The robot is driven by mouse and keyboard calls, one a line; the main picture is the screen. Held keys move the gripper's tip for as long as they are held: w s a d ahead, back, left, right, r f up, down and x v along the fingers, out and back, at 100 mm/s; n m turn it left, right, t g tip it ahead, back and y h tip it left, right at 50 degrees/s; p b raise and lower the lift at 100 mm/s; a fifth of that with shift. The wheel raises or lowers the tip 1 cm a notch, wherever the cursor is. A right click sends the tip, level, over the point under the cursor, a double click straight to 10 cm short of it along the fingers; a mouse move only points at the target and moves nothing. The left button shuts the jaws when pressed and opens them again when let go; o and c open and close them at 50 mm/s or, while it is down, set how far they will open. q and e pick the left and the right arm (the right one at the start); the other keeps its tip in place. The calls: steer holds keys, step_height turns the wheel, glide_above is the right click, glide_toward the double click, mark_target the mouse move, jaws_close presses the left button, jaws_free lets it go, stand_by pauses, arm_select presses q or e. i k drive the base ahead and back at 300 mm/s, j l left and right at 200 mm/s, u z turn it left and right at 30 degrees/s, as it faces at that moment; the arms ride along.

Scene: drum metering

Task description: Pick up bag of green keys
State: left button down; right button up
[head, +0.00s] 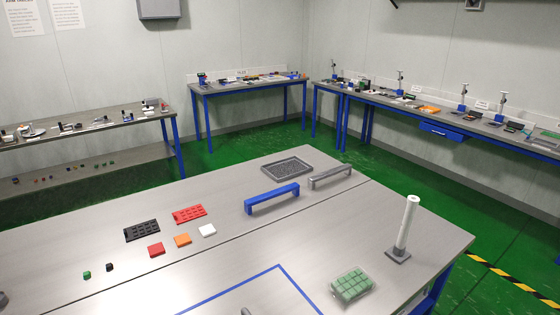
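The bag of green keys (352,285) lies on the near right part of the grey metal table (185,275). It looks like a small clear packet with rows of pale green square keys. Nothing touches it from above. Neither of my grippers can be made out in the head view.
A white post on a grey base (398,255) stands behind the bag, to its right. A blue-outlined square (280,267) is to its left. Further back are a blue handle (272,196), a grey handle (330,176), a grey tray (287,178), black and red key holders and small coloured blocks.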

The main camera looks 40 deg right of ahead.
mark_target(346, 288)
steer(key=z, duration=1.75)
steer(key=k+j+z, duration=0.1)
steer(key=z, duration=0.6)
